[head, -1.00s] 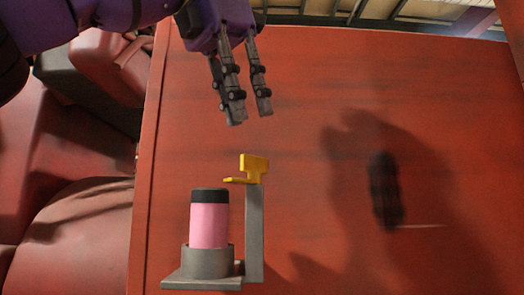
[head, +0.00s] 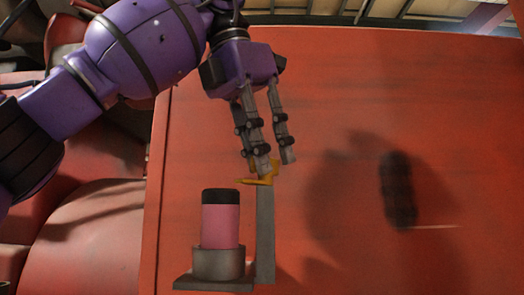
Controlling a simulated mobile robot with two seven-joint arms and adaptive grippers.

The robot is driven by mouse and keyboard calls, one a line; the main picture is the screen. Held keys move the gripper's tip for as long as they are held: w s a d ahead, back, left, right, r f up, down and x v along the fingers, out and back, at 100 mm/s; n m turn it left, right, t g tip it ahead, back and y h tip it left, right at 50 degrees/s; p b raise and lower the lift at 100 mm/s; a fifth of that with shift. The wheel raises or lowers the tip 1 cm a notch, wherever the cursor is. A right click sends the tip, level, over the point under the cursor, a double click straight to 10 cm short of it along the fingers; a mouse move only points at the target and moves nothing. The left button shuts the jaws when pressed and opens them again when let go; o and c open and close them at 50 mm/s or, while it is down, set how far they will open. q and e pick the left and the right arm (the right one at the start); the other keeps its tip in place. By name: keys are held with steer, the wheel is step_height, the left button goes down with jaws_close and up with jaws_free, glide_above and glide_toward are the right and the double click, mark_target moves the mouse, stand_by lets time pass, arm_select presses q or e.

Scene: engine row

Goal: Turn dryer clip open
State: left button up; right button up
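The yellow dryer clip (head: 259,181) sits on top of a grey upright post (head: 265,235). Its flat arm points left, toward the space above the dryer. The dryer is a pink cylinder (head: 220,226) with a black cap (head: 220,196), standing upright in a grey round holder (head: 218,264). My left gripper (head: 275,167) points down at the clip, its fingers apart with a gap between the tips. The fingertips overlap the upper part of the clip in the picture; I cannot tell whether they touch it. My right gripper is not in view.
A large red panel (head: 400,110) stands behind the fixture, with a dark shadow and a black elongated shape (head: 398,188) at right. Red rounded machinery (head: 90,240) lies at left. The space right of the post looks clear.

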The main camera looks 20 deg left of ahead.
arm_select(q)
jaws_close()
steer(key=shift+n, duration=0.4)
steer(key=n+y, duration=0.1)
steer(key=n, duration=0.2)
steer(key=shift+s+d+n+t+y, duration=0.15)
steer(key=shift+n+t+y, duration=0.15)
steer(key=shift+n+y, duration=0.1)
steer(key=shift+d+n+y, duration=0.1)
steer(key=shift+n+y, duration=0.8)
steer(key=shift+n, duration=1.4)
jaws_free()
